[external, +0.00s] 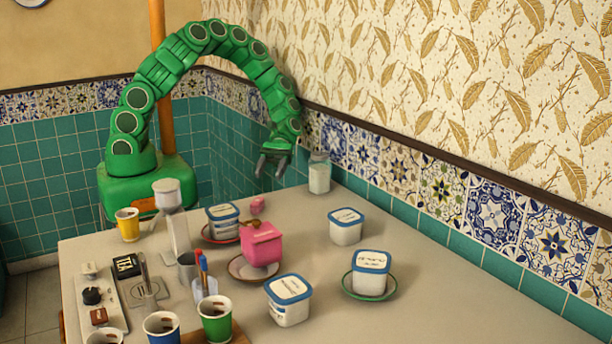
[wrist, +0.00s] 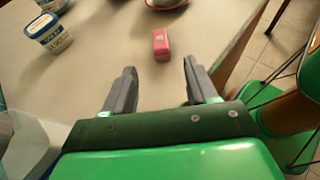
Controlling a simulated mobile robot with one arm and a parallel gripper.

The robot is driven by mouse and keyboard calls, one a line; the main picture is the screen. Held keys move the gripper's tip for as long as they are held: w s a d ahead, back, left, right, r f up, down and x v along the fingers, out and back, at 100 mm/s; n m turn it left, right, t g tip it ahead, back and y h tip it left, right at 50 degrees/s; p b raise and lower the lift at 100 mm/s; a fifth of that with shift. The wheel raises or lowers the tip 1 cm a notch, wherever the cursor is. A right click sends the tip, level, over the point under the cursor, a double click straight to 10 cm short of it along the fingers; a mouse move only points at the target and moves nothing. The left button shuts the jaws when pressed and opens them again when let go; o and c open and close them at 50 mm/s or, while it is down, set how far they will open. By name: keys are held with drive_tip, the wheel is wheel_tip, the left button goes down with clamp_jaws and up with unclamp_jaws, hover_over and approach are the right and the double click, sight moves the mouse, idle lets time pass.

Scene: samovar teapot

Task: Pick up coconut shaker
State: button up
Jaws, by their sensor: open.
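A clear jar with white contents and a grey lid (external: 319,173), which looks like the coconut shaker, stands upright at the table's back edge by the tiled wall in the external view. No label on it is readable. My gripper (external: 271,168) hangs left of the jar, apart from it, with its fingers spread and nothing between them. In the wrist view, my gripper (wrist: 159,68) is open and points over bare table. A pale translucent shape (wrist: 25,135) at the lower left of that view may be the jar; I cannot tell.
A small pink block (wrist: 161,45) lies beyond my fingertips; it also shows in the external view (external: 257,205). A blue-lidded tub (external: 346,226) stands in front of the jar. Other tubs, cups and a pink container (external: 262,245) crowd the front. The table right of the jar is clear.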

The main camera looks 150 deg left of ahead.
drive_tip(key=o, duration=0.6)
drive_tip(key=shift+d, duration=0.1)
